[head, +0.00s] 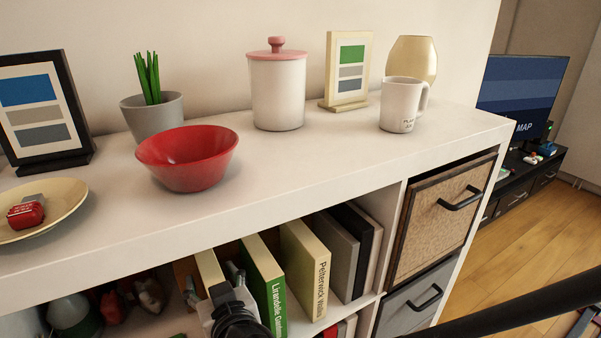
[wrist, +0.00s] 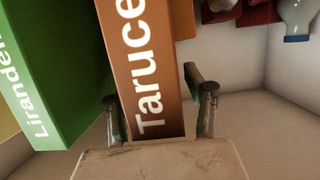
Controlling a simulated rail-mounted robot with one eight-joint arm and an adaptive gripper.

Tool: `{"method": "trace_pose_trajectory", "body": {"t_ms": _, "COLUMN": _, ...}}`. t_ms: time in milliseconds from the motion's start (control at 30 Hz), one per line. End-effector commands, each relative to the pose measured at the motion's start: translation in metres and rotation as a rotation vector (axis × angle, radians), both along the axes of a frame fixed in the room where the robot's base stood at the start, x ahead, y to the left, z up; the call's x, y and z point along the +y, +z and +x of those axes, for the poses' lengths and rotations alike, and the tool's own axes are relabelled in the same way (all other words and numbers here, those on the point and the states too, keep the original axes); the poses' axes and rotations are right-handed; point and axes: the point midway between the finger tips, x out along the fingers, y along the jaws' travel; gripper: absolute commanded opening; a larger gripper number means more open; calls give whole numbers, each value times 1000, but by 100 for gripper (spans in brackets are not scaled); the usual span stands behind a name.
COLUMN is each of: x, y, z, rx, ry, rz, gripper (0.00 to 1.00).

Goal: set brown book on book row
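The brown book (wrist: 148,60) shows its spine with the letters "Taruce" in the wrist view. It stands on the shelf at the left end of the book row in the head view (head: 209,266), beside the green book (head: 265,285), leaning slightly. The green book also shows in the wrist view (wrist: 45,70). My gripper (head: 214,285) is at the brown book, with one finger on each side of it; both fingers show in the wrist view (wrist: 158,112). I cannot tell whether both fingers press on the book.
A cream book (head: 306,270), a grey one (head: 336,255) and a black one (head: 362,245) stand to the right. The shelf top (head: 300,185) above carries a red bowl (head: 187,158), a canister (head: 277,92) and a mug (head: 402,105). Small figures (head: 148,297) stand left of the books.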

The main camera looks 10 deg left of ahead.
Motion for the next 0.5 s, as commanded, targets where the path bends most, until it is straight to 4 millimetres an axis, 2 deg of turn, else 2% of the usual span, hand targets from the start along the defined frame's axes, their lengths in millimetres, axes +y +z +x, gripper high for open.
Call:
{"method": "trace_pose_trajectory", "body": {"t_ms": 267, "x": 0, "y": 4, "z": 0, "rx": 0, "ry": 0, "rz": 0, "gripper": 48}}
{"method": "trace_pose_trajectory", "body": {"t_ms": 500, "x": -18, "y": 13, "z": -23, "rx": 0, "ry": 1, "rz": -1, "gripper": 48}}
